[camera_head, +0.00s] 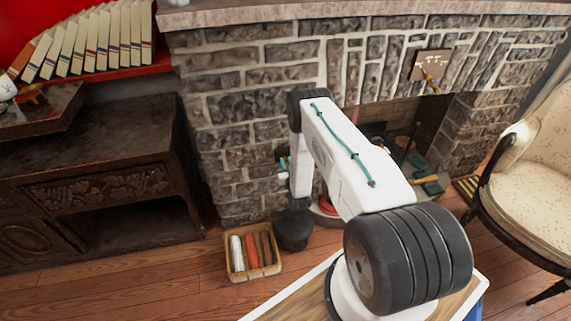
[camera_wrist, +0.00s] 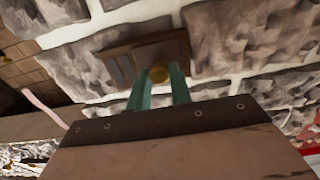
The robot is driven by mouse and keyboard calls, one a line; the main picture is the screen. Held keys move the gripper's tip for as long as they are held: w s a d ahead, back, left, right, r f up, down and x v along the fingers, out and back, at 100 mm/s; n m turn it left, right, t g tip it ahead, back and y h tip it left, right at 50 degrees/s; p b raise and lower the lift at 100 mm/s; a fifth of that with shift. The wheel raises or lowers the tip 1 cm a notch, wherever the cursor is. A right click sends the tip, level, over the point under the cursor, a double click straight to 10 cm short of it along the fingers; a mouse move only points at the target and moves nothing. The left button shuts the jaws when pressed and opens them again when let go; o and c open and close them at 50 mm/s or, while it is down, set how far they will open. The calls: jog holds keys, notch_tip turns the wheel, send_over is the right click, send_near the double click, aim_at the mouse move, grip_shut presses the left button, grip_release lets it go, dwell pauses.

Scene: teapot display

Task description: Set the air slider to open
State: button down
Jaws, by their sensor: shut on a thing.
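The air slider shows in the wrist view as a brown metal plate (camera_wrist: 165,48) on the stone wall, with dark slots at its left and a round brass knob (camera_wrist: 159,75). My gripper (camera_wrist: 160,83) has its two teal fingers closed around the knob, one on each side. In the head view my gripper (camera_head: 284,166) is at the left part of the fireplace front. The slider is mostly hidden there. The right part of the plate shows no slots in the wrist view.
A plate with a brass lever (camera_head: 430,80) is on the fireplace at upper right. A basket of rolls (camera_head: 230,271) sits on the floor below my arm. A dark cabinet (camera_head: 95,190) stands left and a cream armchair (camera_head: 530,190) right.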

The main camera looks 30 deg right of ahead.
jog(key=c, duration=1.3)
grip_release()
jog(key=shift+w+a, duration=0.1)
jog(key=shift+a, duration=0.25)
jog(key=shift+d, duration=0.1)
jog(key=shift+s, duration=0.2)
jog(key=v, duration=0.7)
jog(key=shift+s, duration=0.25)
jog(key=shift+f, duration=0.1)
